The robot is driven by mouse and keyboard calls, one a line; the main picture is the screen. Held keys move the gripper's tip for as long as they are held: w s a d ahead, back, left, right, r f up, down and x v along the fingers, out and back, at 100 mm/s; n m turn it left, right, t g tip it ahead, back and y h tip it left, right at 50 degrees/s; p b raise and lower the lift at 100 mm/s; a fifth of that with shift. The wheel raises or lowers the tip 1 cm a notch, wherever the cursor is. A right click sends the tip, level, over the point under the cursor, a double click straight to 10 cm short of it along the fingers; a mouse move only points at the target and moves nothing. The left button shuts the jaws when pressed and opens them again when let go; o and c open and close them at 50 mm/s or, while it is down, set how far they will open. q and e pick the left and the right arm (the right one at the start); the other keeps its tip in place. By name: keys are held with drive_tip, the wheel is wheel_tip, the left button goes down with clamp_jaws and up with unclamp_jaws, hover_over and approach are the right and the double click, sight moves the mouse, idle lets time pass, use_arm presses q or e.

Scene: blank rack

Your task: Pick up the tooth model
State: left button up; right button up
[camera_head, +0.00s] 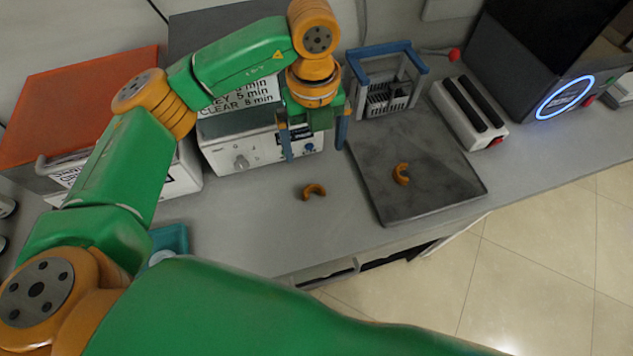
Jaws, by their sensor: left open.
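An orange, arch-shaped tooth model (314,191) lies on the bare grey counter. A second orange tooth model (401,174) sits on the dark grey square plate (432,207) to its right. My left gripper (314,152) points down above and behind the tooth model on the counter, in front of the white machine. Its two blue fingers are apart, with nothing seen between them. My right gripper is not in view.
A blue-framed rack (385,50) stands behind the plate. A white box with dark slots (469,112) and a black machine with a lit ring (545,60) stand right. The white machine (225,155) is behind. The counter around the near tooth model is clear.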

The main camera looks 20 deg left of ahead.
use_arm(q)
wheel_tip(320, 180, down, 2)
drive_tip(key=s+f+b, duration=0.1)
drive_tip(key=s+b, duration=0.1)
drive_tip(key=b, duration=0.5)
approach(314, 195)
drive_tip(key=shift+s+f, duration=0.1)
drive_tip(key=shift+f, duration=0.05)
wheel_tip(314, 195, down, 6)
drive_tip(key=shift+a+f+p, duration=0.1)
drive_tip(key=shift+f+p, duration=0.05)
drive_tip(key=shift+p, duration=0.7)
drive_tip(key=c, duration=1.4)
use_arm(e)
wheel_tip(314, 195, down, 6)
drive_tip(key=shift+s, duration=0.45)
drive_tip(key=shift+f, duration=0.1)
